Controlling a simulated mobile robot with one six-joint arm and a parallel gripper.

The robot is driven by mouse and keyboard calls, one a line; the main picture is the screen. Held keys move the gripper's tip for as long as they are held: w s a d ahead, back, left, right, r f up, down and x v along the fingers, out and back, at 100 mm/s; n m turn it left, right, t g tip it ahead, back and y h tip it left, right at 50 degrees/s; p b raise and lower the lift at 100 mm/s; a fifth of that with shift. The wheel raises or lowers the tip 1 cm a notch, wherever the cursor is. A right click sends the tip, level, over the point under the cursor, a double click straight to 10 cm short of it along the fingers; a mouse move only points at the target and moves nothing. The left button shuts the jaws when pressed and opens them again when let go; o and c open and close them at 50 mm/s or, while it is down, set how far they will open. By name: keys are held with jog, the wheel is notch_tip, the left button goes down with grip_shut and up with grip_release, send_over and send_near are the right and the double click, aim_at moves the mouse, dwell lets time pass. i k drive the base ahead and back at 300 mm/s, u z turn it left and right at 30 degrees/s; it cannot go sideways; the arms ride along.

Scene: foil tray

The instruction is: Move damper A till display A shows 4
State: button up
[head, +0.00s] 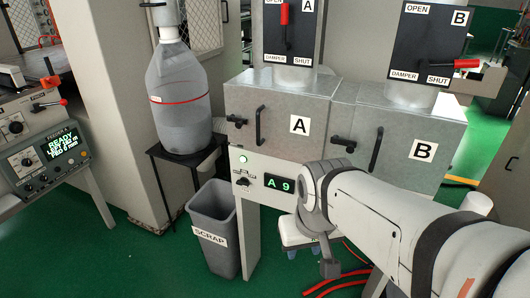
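Damper A (284,14) is a lever with a red grip on a black panel marked A, OPEN and DAMPER SHUT. Its grip stands nearly upright, toward the OPEN end; the panel's top is cut off. Display A (279,183), on the grey stand under box A, reads "A 9" in green. My arm reaches in from the lower right, in front of the stand. Its end (329,268) hangs low, below and right of the display, well away from damper A. I cannot make out the fingers or whether they hold anything.
Damper B (466,64) has its red grip lying level, pointing right. Boxes A (300,125) and B (424,152) have protruding black handles. A large bottle (178,95) stands at left above a scrap bin (211,230). A feeder console (45,160) stands far left. Red hoses (335,284) lie on the floor.

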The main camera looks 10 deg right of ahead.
aim_at(285, 46)
jog(key=z, duration=0.05)
jog(key=i, duration=1)
jog(key=z, duration=0.05)
jog(key=k, duration=1.65)
jog(key=u, duration=0.95)
jog(key=i, duration=1.75)
jog(key=z, duration=0.25)
